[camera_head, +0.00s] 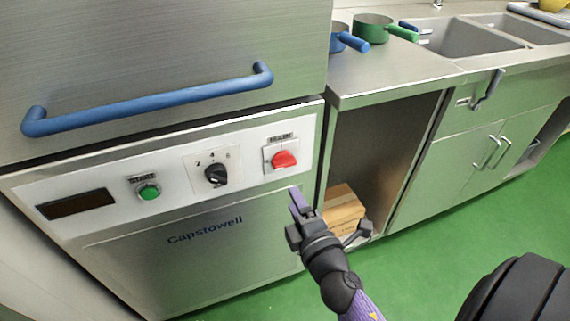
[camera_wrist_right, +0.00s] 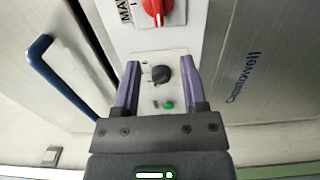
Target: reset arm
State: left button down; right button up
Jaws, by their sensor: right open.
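My right gripper (camera_head: 297,200) is open and empty in front of the control panel of a steel Capstowell machine (camera_head: 150,262), just below and right of the red switch (camera_head: 284,159). In the right wrist view its two purple fingers (camera_wrist_right: 160,92) stand apart, with the black dial (camera_wrist_right: 161,74) and the green button (camera_wrist_right: 168,105) visible between them, behind. The red switch also shows in that view (camera_wrist_right: 156,8), above the fingers. I see no contact with the panel. My left gripper is not in view.
A blue handle bar (camera_head: 150,100) sticks out above the panel. To the right, a cardboard box (camera_head: 343,208) lies in an open bay under the steel counter (camera_head: 385,82). A blue pan (camera_head: 340,36), a green pan (camera_head: 372,27) and a sink (camera_head: 465,38) are on top. Green floor is free.

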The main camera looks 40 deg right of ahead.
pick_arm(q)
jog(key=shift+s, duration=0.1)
pick_arm(e)
jog(key=s+a+f+m+g+y+p, duration=0.1)
jog(key=s+a+f+m+g+p, duration=0.25)
jog(key=f, duration=0.55)
jog(key=s+a+f+m+g+y+p, duration=0.1)
jog(key=s+f+m+g+y+p, duration=0.15)
jog(key=s+f+g, duration=0.4)
pick_arm(q)
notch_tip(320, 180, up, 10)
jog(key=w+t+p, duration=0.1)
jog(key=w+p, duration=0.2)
jog(key=p, duration=0.1)
pick_arm(e)
jog(key=s+d+f+m+g, duration=0.1)
jog(key=s+f+m+g, duration=0.2)
jog(key=s, duration=1.1)
jog(key=s+d+f+m+g, duration=0.1)
jog(key=s+f+m+g, duration=0.2)
jog(key=s, duration=1.2)
notch_tip(320, 180, down, 4)
jog(key=shift+f+m+g, duration=0.2)
jog(key=shift+m+g, duration=0.1)
jog(key=shift+g, duration=0.8)
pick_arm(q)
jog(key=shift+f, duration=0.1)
